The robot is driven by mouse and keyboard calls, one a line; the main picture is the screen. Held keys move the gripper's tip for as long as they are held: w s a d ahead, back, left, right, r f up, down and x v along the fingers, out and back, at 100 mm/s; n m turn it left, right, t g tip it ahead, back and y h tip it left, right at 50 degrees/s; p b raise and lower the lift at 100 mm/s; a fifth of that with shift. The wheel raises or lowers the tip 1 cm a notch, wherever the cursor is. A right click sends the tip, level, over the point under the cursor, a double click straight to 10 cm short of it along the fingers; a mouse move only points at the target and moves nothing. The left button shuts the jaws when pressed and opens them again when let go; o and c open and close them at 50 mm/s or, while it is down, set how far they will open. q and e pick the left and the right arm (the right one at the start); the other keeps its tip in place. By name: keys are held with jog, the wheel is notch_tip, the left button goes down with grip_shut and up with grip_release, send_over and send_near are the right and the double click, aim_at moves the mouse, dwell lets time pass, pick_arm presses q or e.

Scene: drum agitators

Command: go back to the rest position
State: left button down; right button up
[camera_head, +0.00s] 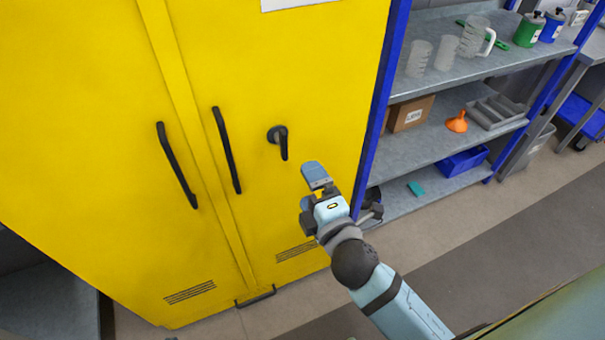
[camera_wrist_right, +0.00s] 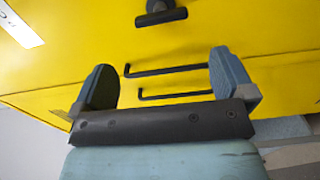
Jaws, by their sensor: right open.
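My right gripper (camera_head: 309,188) is raised in front of the right door of a yellow cabinet (camera_head: 90,110), below and right of its black lock handle (camera_head: 281,140). In the right wrist view the two fingers of my right gripper (camera_wrist_right: 165,85) stand wide apart with nothing between them. The black lock handle also shows there beyond the fingers (camera_wrist_right: 161,14), apart from them. Two long black door handles (camera_head: 227,150) (camera_head: 177,166) are on the cabinet's two doors, which look shut. My left gripper is out of view.
A blue-framed shelf (camera_head: 425,178) stands right of the cabinet. It holds clear beakers (camera_head: 418,58), a box (camera_head: 411,113), an orange funnel (camera_head: 457,122) and a blue bin (camera_head: 463,162). The floor (camera_head: 440,225) in front of the shelf is clear.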

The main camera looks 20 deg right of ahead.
jog(key=shift+s, duration=0.3)
jog(key=s+d+f+m+g+y, duration=0.1)
jog(key=s+f+m+g, duration=0.1)
jog(key=s+f+m, duration=0.45)
jog(key=s+f+m+g+y, duration=0.1)
jog(key=f+m+g, duration=0.25)
jog(key=f, duration=0.55)
jog(key=s+d+f+m+g+y, duration=0.1)
jog(key=s+f+m+g, duration=0.1)
jog(key=s+f+m, duration=0.35)
notch_tip(320, 180, up, 10)
jog(key=w+p, duration=0.1)
jog(key=p, duration=1.1)
jog(key=shift+w+d+f, duration=0.15)
jog(key=shift+w+f, duration=0.1)
jog(key=shift+t, duration=0.25)
